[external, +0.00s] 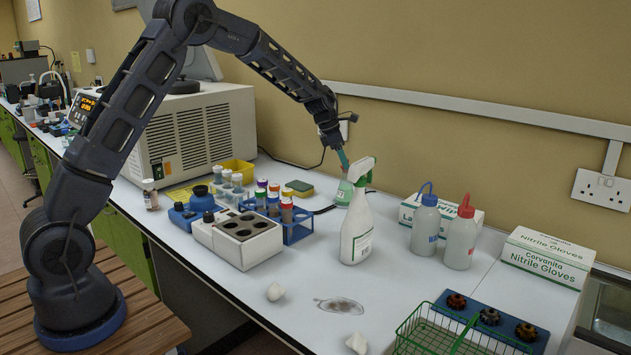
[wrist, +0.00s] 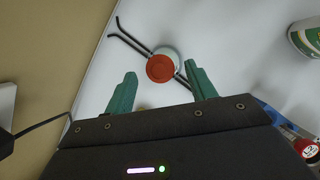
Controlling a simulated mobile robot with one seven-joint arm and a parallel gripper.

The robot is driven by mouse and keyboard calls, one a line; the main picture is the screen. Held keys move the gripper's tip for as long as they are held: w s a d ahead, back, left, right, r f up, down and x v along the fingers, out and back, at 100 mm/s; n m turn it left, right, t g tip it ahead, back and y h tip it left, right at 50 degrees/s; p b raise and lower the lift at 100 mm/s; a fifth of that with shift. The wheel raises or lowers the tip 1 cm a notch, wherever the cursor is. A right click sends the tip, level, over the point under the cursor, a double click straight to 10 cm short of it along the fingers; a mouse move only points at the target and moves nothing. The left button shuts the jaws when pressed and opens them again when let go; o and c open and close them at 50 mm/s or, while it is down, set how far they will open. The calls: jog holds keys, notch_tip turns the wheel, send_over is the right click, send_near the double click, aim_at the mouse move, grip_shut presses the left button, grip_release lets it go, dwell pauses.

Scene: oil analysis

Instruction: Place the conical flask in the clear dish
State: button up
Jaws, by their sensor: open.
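The conical flask (external: 344,193) stands on the bench at the back, partly hidden behind the white spray bottle. My gripper (external: 343,160) is just above it, pointing down. In the wrist view a round orange-red top with a pale rim, which looks like the flask from above (wrist: 160,68), sits between my open fingertips (wrist: 160,72). Nothing is held; I cannot tell how far below the tips it is. The clear dish (external: 340,305) lies flat and looks empty near the front of the bench.
The spray bottle (external: 357,228) stands close in front of the flask. Dark tongs (wrist: 130,36) lie beside the flask. A blue tube rack (external: 297,234) is to the left; two wash bottles (external: 460,238) are to the right. A green wire basket (external: 440,335) is at the front right. Bench around the dish is mostly clear.

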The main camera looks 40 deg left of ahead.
jog(key=v, duration=0.8)
jog(key=s+a+r+m, duration=0.1)
jog(key=s+r+m, duration=0.35)
jog(key=s, duration=0.55)
jog(key=s+a+r+m+y, duration=0.1)
jog(key=s+r+m, duration=0.4)
jog(key=s, duration=0.4)
jog(key=s+a+r+m, duration=0.2)
jog(key=s+r+m, duration=0.3)
jog(key=s, duration=0.5)
jog(key=s+a+f+m+y, duration=0.1)
jog(key=s+m, duration=0.5)
jog(key=s, duration=0.8)
jog(key=s+a+f+m+t+y, duration=0.1)
jog(key=s+m, duration=0.5)
jog(key=s, duration=0.8)
jog(key=shift+s+a+f, duration=0.15)
jog(key=shift+s+f, duration=0.15)
jog(key=shift+f, duration=0.4)
